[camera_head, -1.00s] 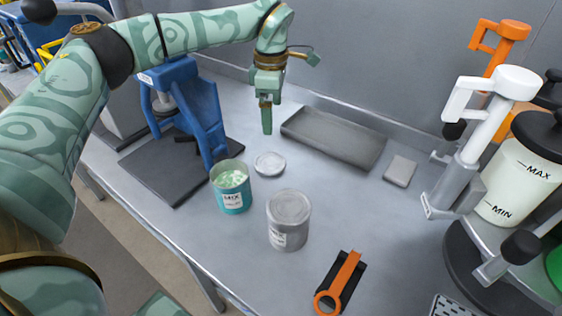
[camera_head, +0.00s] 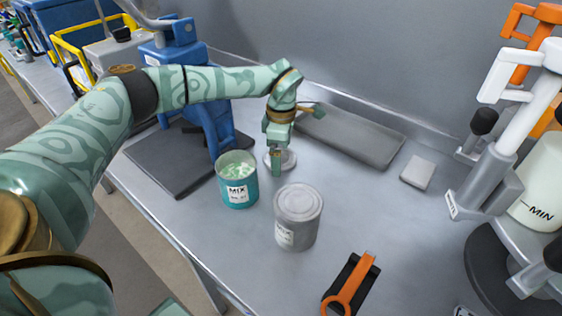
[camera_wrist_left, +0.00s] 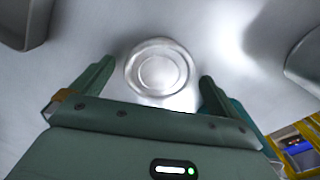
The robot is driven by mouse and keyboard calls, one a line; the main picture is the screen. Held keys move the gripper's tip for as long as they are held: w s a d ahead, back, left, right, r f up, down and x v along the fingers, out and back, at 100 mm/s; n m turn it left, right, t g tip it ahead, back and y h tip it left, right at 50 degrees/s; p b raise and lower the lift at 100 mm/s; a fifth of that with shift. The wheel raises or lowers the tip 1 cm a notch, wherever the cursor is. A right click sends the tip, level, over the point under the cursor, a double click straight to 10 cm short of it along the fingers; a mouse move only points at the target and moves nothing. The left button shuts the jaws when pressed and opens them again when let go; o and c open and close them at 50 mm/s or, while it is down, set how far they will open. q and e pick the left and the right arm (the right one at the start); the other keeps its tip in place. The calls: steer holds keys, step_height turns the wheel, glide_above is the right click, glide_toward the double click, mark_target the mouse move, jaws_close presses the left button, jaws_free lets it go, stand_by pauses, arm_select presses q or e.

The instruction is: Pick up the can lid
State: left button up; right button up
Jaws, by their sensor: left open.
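The can lid (camera_head: 289,160) is a round, flat silver disc lying on the grey bench, behind the open can. My left gripper (camera_head: 276,170) is above it and hides part of it in the head view. In the left wrist view the lid (camera_wrist_left: 158,70) lies between the two spread fingers of the left gripper (camera_wrist_left: 158,78), with a gap on each side. The left gripper is open and holds nothing. The open teal can (camera_head: 239,183), labelled MIX, holds pale green contents. A closed grey can (camera_head: 297,207) stands to its right. My right gripper is not in view.
A blue stand on a dark base plate (camera_head: 160,170) is left of the teal can. A grey tray (camera_head: 350,135) lies behind the lid, with a small grey block (camera_head: 417,172) to its right. An orange-handled tool (camera_head: 352,285) lies in front. A white-handled machine (camera_head: 505,140) stands right.

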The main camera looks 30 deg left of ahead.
arm_select(q)
steer(key=shift+f, duration=0.35)
steer(key=shift+r, duration=0.15)
steer(key=shift+c, duration=0.3)
steer(key=c, duration=0.9)
steer(key=shift+o, duration=0.2)
